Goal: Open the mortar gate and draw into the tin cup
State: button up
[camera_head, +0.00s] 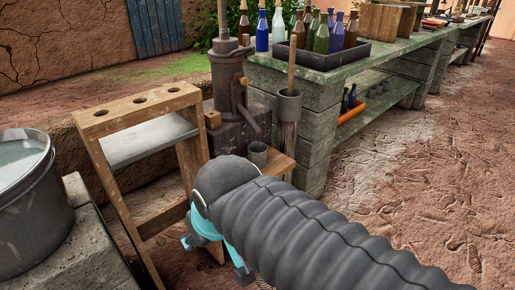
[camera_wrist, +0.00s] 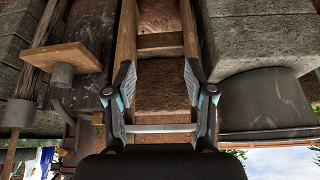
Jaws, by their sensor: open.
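A grey tin cup (camera_head: 258,153) stands on a small wooden shelf (camera_head: 278,163) beside the dark rusty metal mortar device (camera_head: 228,85). A pipe or lever slants down from its front; I cannot tell which part is the gate. In the wrist view, which looks upside down, the cup (camera_wrist: 62,75) and its shelf (camera_wrist: 70,57) are at the left. My gripper (camera_wrist: 160,85) is open and empty there, with the wooden stand behind its fingers. In the head view my teal gripper is left of and nearer than the cup, mostly hidden by my black sleeve.
A wooden stand (camera_head: 140,104) with holes in its top and a grey sloping plate is left of the device. A metal bucket (camera_head: 25,200) of greyish liquid is on stone at far left. A stone bench (camera_head: 350,66) holds bottles in a tray. Dirt ground at right is clear.

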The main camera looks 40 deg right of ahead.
dwell(0.5)
jog(key=w+d+r+m+y+b, duration=0.2)
jog(key=w+m+y+b, duration=0.15)
jog(key=w+m, duration=0.8)
jog(key=m+t+h+b, duration=0.2)
jog(key=m+t, duration=1)
jog(key=m, duration=1.2)
send_near(246, 82)
jog(key=w, duration=1)
jog(key=shift+w+a+f, duration=0.3)
jog(key=shift+w+a, duration=0.05)
jog(key=shift+w, duration=0.05)
grip_shut()
